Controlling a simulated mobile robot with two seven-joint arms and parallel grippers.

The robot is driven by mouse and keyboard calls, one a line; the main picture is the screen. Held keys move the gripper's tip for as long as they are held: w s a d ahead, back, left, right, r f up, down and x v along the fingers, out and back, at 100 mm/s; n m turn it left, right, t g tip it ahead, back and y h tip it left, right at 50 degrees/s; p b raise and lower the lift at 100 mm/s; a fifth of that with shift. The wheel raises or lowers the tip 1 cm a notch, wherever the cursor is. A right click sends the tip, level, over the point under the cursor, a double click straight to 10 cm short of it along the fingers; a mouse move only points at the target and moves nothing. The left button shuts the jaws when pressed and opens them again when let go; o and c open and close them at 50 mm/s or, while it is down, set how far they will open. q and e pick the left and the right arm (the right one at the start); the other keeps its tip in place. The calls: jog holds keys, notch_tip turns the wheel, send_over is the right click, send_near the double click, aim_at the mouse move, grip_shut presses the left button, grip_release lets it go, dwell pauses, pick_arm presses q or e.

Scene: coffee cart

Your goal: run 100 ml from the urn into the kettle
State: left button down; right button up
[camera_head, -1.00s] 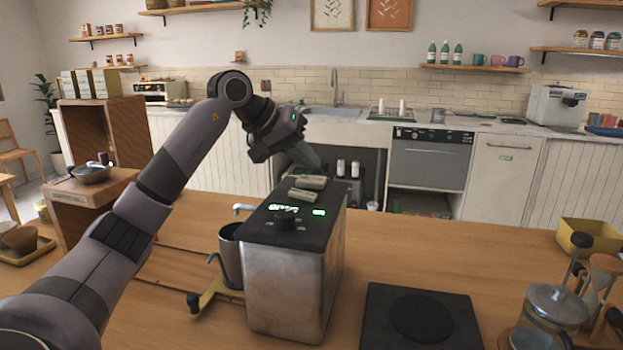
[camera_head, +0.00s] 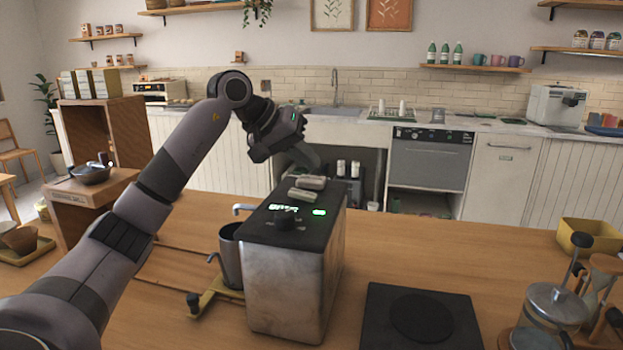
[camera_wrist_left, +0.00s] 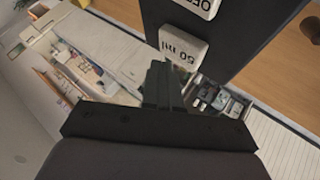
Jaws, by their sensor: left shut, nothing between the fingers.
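The urn (camera_head: 290,275) is a metal box with a dark top, standing on the wooden counter. Its top carries a dark knob (camera_head: 285,221), a small lit display, a green light and two pale buttons. The metal kettle (camera_head: 231,262) stands at the urn's left side, under the tap (camera_head: 243,208). My left gripper (camera_head: 311,163) is shut and empty, just beyond the far button (camera_head: 310,183). In the left wrist view its fingertips (camera_wrist_left: 160,72) are close to the button marked 50 ml (camera_wrist_left: 184,44); I cannot tell whether they touch. The right gripper is out of view.
A black hot plate (camera_head: 420,315) lies right of the urn. A glass press (camera_head: 552,308) and an hourglass-shaped dripper (camera_head: 600,280) stand at the far right, near a yellow bin (camera_head: 590,237). A wooden cabinet (camera_head: 110,140) stands left. The counter behind the hot plate is clear.

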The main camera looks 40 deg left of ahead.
aim_at(307, 179)
pick_arm(q)
jog(key=shift+f, duration=0.15)
jog(key=shift+f, duration=0.3)
jog(key=shift+f+b, duration=0.6)
jog(key=shift+f, duration=0.05)
dwell(0.6)
dwell(0.3)
jog(key=shift+r+p, duration=1.05)
jog(key=shift+p, duration=0.05)
notch_tip(307, 179, up, 5)
jog(key=p, duration=0.5)
jog(key=shift+r, duration=0.1)
dwell(0.4)
